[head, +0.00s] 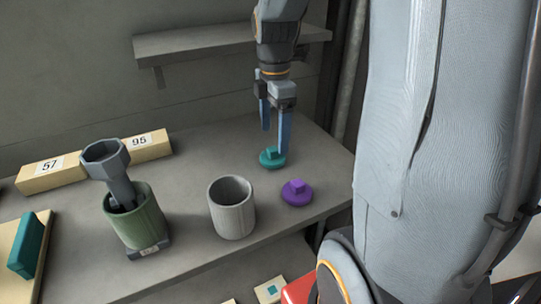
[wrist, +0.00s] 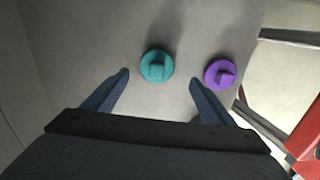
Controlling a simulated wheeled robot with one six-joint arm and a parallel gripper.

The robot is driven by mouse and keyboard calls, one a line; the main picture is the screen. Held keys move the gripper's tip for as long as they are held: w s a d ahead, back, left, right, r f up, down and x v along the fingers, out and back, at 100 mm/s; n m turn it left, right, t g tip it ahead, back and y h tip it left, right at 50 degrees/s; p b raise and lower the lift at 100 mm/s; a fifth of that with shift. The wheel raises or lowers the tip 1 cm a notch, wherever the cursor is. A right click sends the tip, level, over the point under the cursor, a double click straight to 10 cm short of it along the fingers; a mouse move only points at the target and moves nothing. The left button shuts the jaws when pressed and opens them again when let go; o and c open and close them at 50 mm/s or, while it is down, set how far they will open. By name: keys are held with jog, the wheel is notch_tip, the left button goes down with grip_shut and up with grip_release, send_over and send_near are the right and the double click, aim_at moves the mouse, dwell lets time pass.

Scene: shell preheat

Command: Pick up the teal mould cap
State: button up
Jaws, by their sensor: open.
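The teal mould cap (head: 270,160) lies flat on the grey bench, a round disc with a small square knob on top. It also shows in the wrist view (wrist: 156,66), a little beyond the fingertips and between their lines. My gripper (head: 275,139) points down above the bench by the cap, open and empty. In the head view one blue finger overlaps part of the cap. In the wrist view both fingers of my gripper (wrist: 160,78) stand wide apart with nothing between them. I cannot tell its exact height above the bench.
A purple cap (head: 297,193) lies close by, nearer the bench's right edge. A grey cup (head: 232,210) and a green pot (head: 137,226) holding a grey tool (head: 117,180) stand to the left. Number blocks 57 (head: 52,170) and 95 (head: 139,147) lie behind. A shelf (head: 210,45) is on the wall.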

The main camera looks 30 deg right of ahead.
aim_at(273, 149)
jog(key=shift+w+f+p, duration=0.15)
jog(key=shift+f+p, duration=0.3)
jog(key=shift+f, duration=1.2)
jog(key=shift+w+f+p, duration=0.15)
jog(key=shift+f+p, duration=0.3)
jog(key=shift+f, duration=1.15)
jog(key=shift+c, duration=0.3)
jog(key=c, duration=1.1)
